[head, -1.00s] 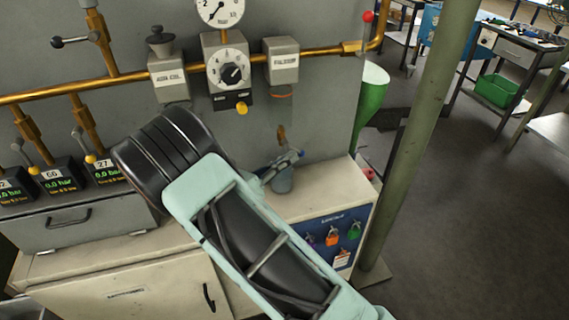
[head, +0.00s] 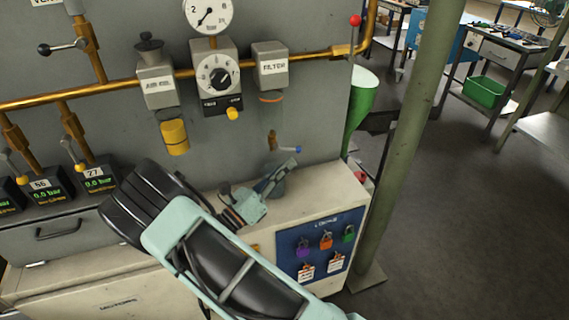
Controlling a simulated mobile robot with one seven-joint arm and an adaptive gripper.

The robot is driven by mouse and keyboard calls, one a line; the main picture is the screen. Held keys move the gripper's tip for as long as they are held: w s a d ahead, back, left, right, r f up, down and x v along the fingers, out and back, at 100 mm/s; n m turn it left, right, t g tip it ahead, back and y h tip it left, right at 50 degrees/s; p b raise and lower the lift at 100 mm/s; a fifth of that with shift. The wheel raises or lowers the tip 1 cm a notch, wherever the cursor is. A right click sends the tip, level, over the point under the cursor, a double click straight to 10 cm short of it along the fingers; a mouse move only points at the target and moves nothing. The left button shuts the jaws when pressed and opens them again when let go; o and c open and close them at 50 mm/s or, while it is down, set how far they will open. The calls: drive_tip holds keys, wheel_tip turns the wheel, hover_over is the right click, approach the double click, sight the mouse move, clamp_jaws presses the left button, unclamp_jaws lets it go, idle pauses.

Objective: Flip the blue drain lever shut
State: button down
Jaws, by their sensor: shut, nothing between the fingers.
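The blue drain lever (head: 289,149) is a small blue handle on the brass drain fitting (head: 271,141) below the filter unit (head: 270,68). It sticks out to the right, nearly level and tipped slightly down. My gripper (head: 292,164) is shut and empty, just below the lever, pointing up and to the right. A small gap seems to show between fingertips and lever, but I cannot tell the depth. My arm and fingers partly hide a grey cup (head: 279,187) on the cabinet top under the drain.
An air-oil unit (head: 157,83) with a yellow bowl and a regulator knob (head: 220,78) sit left of the filter. A red-knobbed lever (head: 355,21) is upper right. A green post (head: 405,150) stands right of the cabinet. Padlocks (head: 326,240) hang on its front.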

drive_tip(key=d+f+b+v, duration=0.1)
drive_tip(key=f+v, duration=0.1)
drive_tip(key=v, duration=0.9)
drive_tip(key=shift+s+f, duration=0.2)
drive_tip(key=shift+s, duration=0.3)
drive_tip(key=shift+a, duration=0.1)
